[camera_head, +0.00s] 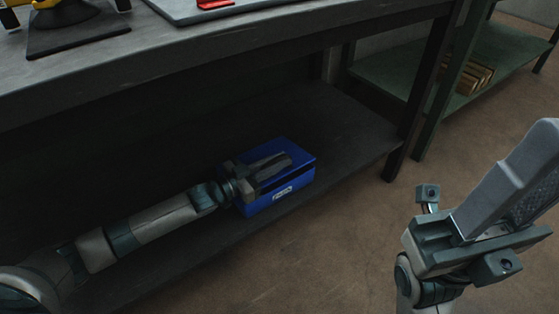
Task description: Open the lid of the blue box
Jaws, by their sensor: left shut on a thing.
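The blue box (301,183) sits on the lower shelf of the workbench, near the shelf's front edge, with a small white label on its front. Its lid (301,157) looks down on the box. My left gripper (282,164) reaches in from the left and lies across the top and front edge of the box. It is shut on the box, seemingly at the lid; its fingers hide the exact contact. My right gripper (512,185) is raised at the right, well away from the box; its finger gap is not clear.
The workbench top (215,50) overhangs the lower shelf (345,130), leaving limited height above the box. A dark table leg (414,110) stands right of the box. A green shelf (400,77) with wooden blocks (474,76) is behind at right. The floor in front is clear.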

